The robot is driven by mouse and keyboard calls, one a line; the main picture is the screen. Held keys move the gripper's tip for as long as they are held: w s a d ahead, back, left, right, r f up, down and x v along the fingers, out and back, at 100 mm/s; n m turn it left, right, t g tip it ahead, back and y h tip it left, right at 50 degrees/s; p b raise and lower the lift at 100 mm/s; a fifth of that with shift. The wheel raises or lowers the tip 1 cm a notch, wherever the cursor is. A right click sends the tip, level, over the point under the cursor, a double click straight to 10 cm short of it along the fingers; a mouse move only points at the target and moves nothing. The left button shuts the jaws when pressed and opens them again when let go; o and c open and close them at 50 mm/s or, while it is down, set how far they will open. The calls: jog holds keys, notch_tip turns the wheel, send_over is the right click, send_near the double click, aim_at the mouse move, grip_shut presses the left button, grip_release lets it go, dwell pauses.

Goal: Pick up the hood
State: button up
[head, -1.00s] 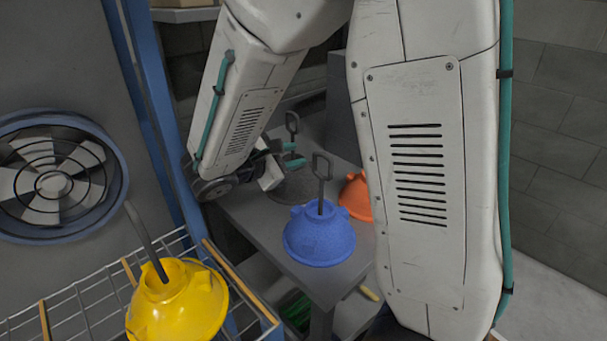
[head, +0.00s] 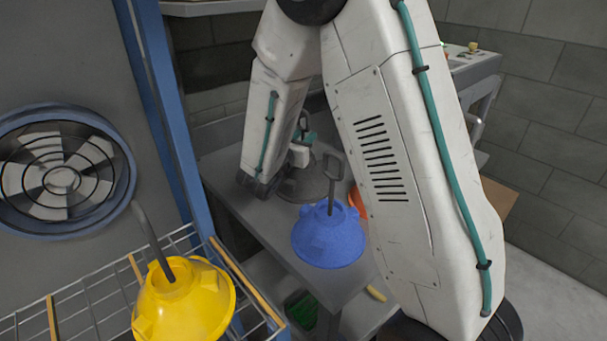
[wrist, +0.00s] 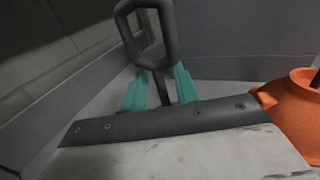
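A dark grey hood (head: 303,186) stands on the grey table (head: 262,232), its looped handle upright. My gripper (head: 308,138) is at this handle, partly hidden by my arm. In the wrist view the teal fingers of my gripper (wrist: 160,90) stand apart on either side of the handle's stem, with gaps showing. The handle's loop (wrist: 120,25) rises above them. A blue hood (head: 328,240) with its own looped handle stands nearer on the table. An orange hood (head: 357,202) is mostly hidden behind my arm; it also shows in the wrist view (wrist: 297,105).
A yellow hood (head: 185,308) with a dark handle is at the wire rack (head: 75,300) at front left. A blue post (head: 168,120) and a round fan (head: 62,172) are on the left. A grey wall closes off the table's back.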

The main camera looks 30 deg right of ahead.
jog(key=shift+w+d, duration=0.1)
grip_shut()
dwell(1.4)
